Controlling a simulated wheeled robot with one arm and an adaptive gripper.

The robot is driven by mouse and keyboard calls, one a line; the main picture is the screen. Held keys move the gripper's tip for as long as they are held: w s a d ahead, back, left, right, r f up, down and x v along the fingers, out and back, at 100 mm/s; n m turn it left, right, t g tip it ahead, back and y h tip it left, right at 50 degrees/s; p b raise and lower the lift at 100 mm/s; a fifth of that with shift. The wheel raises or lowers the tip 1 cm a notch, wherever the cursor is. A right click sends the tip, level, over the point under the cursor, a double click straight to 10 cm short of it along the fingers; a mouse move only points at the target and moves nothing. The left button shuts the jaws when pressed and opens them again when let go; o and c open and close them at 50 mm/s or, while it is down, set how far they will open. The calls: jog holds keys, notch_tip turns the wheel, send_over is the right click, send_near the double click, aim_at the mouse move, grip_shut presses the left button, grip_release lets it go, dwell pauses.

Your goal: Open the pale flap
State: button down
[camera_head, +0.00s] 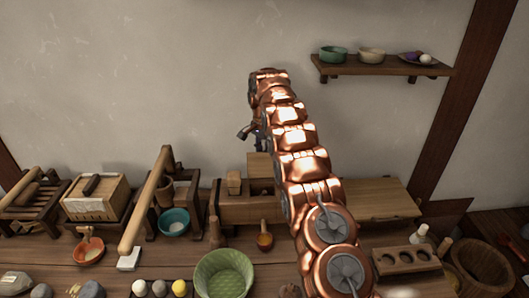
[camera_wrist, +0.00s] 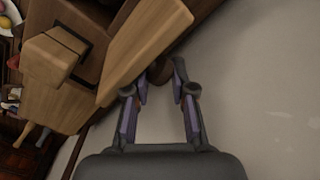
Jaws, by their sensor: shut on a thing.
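The pale flap (camera_head: 260,164) is a light wooden panel standing raised on a long wooden chest (camera_head: 235,207) by the back wall; my arm hides part of it. In the wrist view the pale flap (camera_wrist: 145,45) is a tilted board, with a dark gap between it and the chest (camera_wrist: 40,102). A round dark knob (camera_wrist: 160,70) sits at the flap's edge, between my fingertips. My gripper (camera_wrist: 161,80) is shut on this knob. In the head view my gripper (camera_head: 254,134) is just above the flap, its fingertips partly hidden.
A small wooden block (camera_head: 234,182) stands on the chest left of the flap. A wall shelf (camera_head: 380,68) holds dishes at upper right. The wall is close behind.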

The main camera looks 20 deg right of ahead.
jog(key=shift+w+a+f, duration=0.15)
jog(key=shift+a, duration=0.45)
jog(key=c, duration=0.9)
grip_release()
jog(key=shift+f, duration=0.1)
jog(key=shift+d, duration=0.25)
jog(key=shift+r, duration=0.25)
